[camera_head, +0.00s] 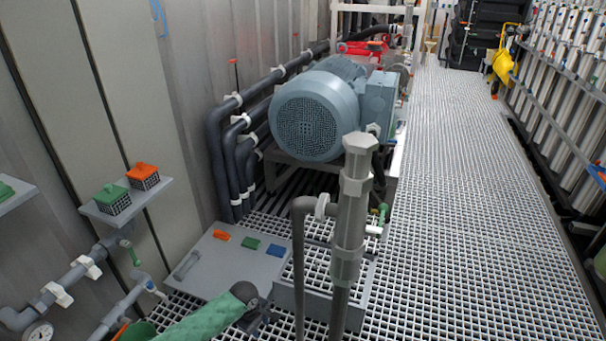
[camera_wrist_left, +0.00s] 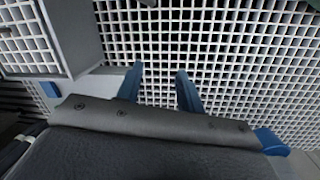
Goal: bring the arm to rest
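My left arm, in a green sleeve, comes in from the bottom left of the head view. Its dark wrist and left gripper (camera_head: 258,318) are low in the picture, just in front of a grey plate (camera_head: 217,283). In the left wrist view, the two blue fingers of the left gripper (camera_wrist_left: 160,78) stand apart with nothing between them. White floor grating (camera_wrist_left: 230,60) lies beyond the fingertips. My right gripper does not show.
The grey plate bears orange (camera_head: 221,235), green (camera_head: 251,243) and blue (camera_head: 276,250) pieces. A grey upright pipe (camera_head: 350,215) stands right of the gripper, before a blue-grey motor (camera_head: 310,115). A wall shelf (camera_head: 128,205) and pipes are left. Open grating (camera_head: 460,220) is right.

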